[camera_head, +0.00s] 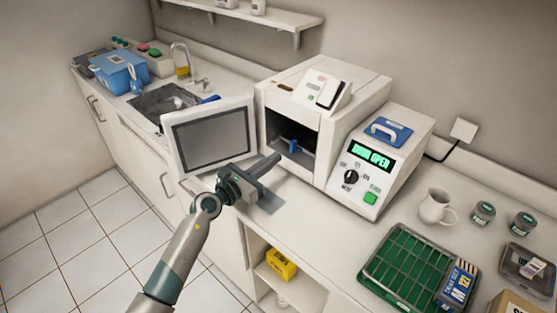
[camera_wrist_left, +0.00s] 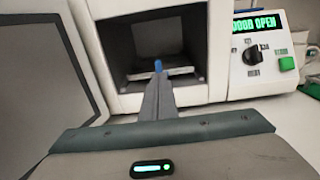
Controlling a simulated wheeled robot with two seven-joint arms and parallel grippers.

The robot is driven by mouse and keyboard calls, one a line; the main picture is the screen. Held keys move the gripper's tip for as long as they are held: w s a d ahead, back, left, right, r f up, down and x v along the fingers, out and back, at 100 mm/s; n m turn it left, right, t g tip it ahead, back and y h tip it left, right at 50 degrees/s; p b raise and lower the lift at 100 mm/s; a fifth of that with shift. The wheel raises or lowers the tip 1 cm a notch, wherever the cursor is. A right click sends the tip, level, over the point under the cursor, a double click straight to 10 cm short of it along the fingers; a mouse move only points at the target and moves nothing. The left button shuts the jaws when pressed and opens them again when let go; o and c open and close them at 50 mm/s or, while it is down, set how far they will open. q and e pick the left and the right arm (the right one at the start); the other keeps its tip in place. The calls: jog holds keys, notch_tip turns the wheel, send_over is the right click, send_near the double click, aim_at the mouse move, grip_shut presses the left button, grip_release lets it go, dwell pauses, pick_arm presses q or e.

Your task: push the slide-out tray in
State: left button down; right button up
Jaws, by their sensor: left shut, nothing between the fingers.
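The white sterilizer (camera_head: 330,85) has its door (camera_head: 211,138) swung open to the left. The slide-out tray (camera_head: 303,155) lies at the chamber mouth with a blue handle (camera_head: 291,146) at its front. In the left wrist view the tray (camera_wrist_left: 182,71) shows as a pale strip low in the opening, with the blue handle (camera_wrist_left: 158,65) at its middle. My left gripper (camera_head: 277,158) is shut and empty, its fingers pointing at the opening. In the wrist view the fingertips (camera_wrist_left: 157,82) line up just below the handle; I cannot tell whether they touch it. My right gripper is out of view.
The control unit (camera_head: 380,165) reading "DOOR OPEN" stands right of the opening. The open door is close to my gripper's left. A green rack tray (camera_head: 372,270) and a white jug (camera_head: 434,207) are farther right. A sink (camera_head: 165,103) is at the back left.

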pick_arm(q)
jog(key=b+v, duration=0.1)
jog(key=v, duration=0.7)
jog(key=shift+a+f, duration=0.2)
jog(key=shift+a, duration=0.1)
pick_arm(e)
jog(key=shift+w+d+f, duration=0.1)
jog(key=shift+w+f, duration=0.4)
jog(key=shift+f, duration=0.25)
